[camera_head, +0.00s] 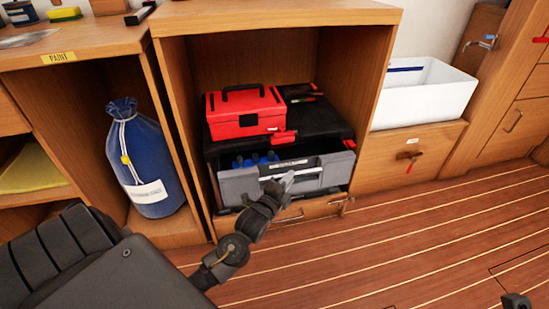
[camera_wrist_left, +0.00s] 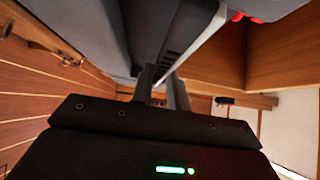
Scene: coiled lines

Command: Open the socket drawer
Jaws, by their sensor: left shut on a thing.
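The socket drawer (camera_head: 240,187) is a grey drawer in the black tool chest (camera_head: 335,135) in the open cabinet bay. It stands partly pulled out, and blue items (camera_head: 255,160) show inside behind its front. My left gripper (camera_head: 284,180) is at the middle of the drawer front, shut on its pale handle (camera_head: 306,173). In the left wrist view, the gripper's fingers (camera_wrist_left: 161,82) are on either side of the light handle bar (camera_wrist_left: 198,40). A small dark piece at the bottom right of the head view may be my right gripper (camera_head: 515,301); its jaws cannot be made out.
A red toolbox (camera_head: 245,112) sits on the chest. A blue bag (camera_head: 142,165) stands in the left bay. A white bin (camera_head: 420,95) stands on the right cabinet. The plank floor (camera_head: 400,240) in front is clear.

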